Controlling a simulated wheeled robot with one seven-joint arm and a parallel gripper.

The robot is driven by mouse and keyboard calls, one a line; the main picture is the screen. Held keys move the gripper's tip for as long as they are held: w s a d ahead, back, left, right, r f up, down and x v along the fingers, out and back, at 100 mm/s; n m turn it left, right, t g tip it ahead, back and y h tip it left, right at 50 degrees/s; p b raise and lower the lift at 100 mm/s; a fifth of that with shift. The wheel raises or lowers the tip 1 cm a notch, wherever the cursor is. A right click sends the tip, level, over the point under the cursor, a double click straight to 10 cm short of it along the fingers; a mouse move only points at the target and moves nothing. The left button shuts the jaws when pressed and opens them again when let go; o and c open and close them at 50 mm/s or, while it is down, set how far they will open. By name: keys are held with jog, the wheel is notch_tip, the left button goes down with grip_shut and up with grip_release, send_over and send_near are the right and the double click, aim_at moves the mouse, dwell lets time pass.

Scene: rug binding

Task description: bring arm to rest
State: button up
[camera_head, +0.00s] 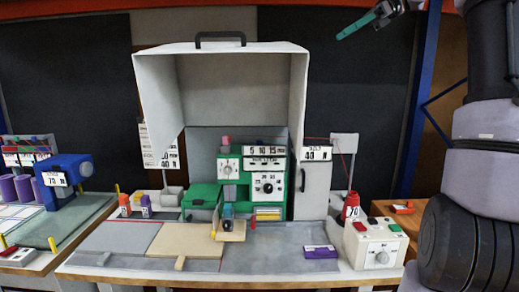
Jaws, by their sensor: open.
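My gripper (362,22) shows at the top right edge of the head view, high above the bench and partly cut off. A teal finger points down and left from a grey body. The gripper is open, with nothing seen in it, and is apart from everything on the bench. My arm stands upright along the right edge. Its upper links are partly outside the picture.
A green machine (262,180) stands under a raised grey hood (240,70) on the workbench (130,275). A control box (375,250) with red and green buttons sits at the bench's right end, near my arm. A blue machine (65,185) is at left.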

jog(key=s+f+n+t+h, duration=0.4)
jog(key=s+f+n, duration=0.3)
jog(key=s+f, duration=0.3)
jog(key=s+a+f+n+t+h, duration=0.1)
jog(key=s+f+n+t+h, duration=0.3)
jog(key=s, duration=1.1)
notch_tip(320, 180, down, 6)
jog(key=n+h, duration=0.1)
jog(key=n, duration=0.2)
jog(key=shift+h, duration=0.4)
